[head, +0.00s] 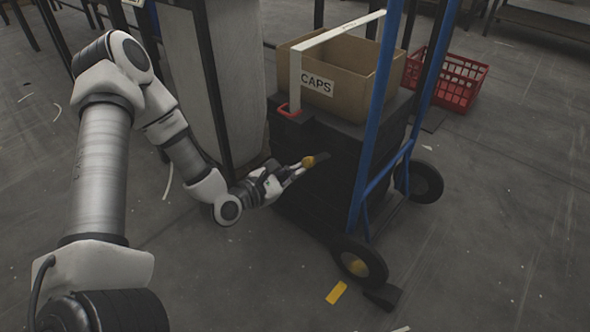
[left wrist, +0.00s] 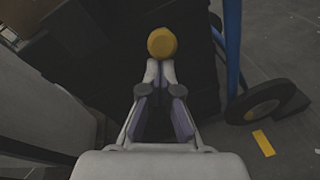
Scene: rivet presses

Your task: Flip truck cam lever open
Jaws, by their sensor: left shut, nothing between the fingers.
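A blue hand truck (head: 366,150) carries a black case (head: 300,200) and an open cardboard box (head: 348,68) marked CAPS. A white strap (head: 296,75) crosses the box and runs down to a red lever-like piece (head: 289,110) at the case's top edge. A yellow knob (head: 308,162) with a short dark bar shows against the case front; the knob also shows in the left wrist view (left wrist: 162,43). My left gripper (head: 299,168) is shut and empty, its fingertips (left wrist: 160,70) right at the knob; I cannot tell whether they touch. My right gripper is out of view.
A red crate (head: 447,79) stands on the floor behind the truck. A tall grey panel with a dark post (head: 218,85) stands close behind my left forearm. A yellow floor mark (head: 336,292) lies near the truck wheel (head: 360,263). The floor at right is mostly clear.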

